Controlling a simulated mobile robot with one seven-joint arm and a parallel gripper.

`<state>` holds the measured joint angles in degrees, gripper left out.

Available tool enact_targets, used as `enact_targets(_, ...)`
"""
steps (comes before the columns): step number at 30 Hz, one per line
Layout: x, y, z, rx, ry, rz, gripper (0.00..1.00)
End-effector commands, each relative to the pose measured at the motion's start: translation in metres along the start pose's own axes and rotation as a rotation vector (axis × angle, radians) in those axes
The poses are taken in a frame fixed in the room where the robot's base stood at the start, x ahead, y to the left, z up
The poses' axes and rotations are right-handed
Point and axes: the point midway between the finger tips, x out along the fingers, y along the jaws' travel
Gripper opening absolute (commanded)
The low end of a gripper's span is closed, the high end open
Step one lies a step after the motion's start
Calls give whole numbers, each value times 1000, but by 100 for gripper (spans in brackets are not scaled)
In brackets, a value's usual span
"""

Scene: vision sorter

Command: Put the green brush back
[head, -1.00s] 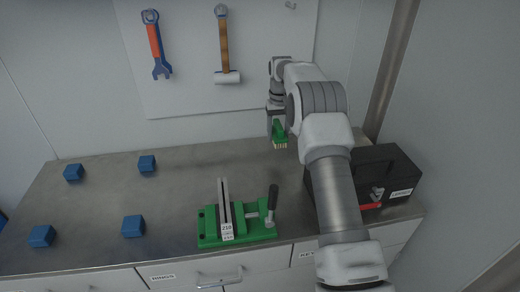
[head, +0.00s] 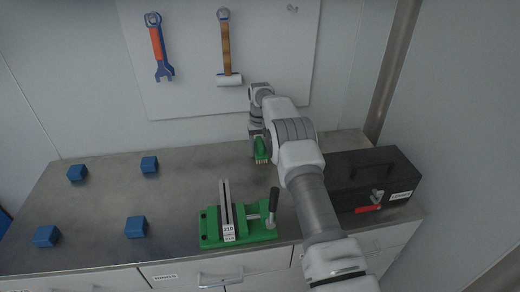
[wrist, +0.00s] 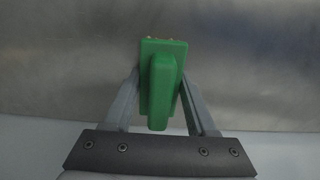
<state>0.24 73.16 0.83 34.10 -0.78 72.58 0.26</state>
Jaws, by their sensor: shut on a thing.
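The green brush (head: 261,147) with pale bristles is held in my gripper (head: 258,140), above the back part of the metal bench in the head view. In the wrist view the brush (wrist: 161,80) sits between the two fingers of my gripper (wrist: 160,95), which is shut on it. Its bristles point down in the head view. A small hook (head: 292,8) shows at the top right of the pale pegboard (head: 270,50), with nothing hanging on it.
A blue and orange wrench (head: 157,48) and a hammer (head: 226,50) hang on the board. A green vise (head: 238,230) stands at the bench front. Several blue blocks (head: 137,226) lie left. A black toolbox (head: 345,185) stands right. The bench (head: 190,190) is clear between blocks and vise.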

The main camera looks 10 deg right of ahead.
Motion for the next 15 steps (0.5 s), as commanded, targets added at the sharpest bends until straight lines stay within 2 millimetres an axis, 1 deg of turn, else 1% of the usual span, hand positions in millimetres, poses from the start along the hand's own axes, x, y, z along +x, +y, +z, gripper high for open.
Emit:
enact_targets(3, 0, 0, 0, 0, 1, 0, 5)
enact_targets(7, 4, 0, 0, 0, 0, 0, 5)
enact_targets(8, 4, 0, 0, 0, 0, 0, 60)
enact_targets(12, 3, 0, 0, 0, 0, 0, 86)
enact_targets(15, 3, 0, 0, 0, 0, 0, 87)
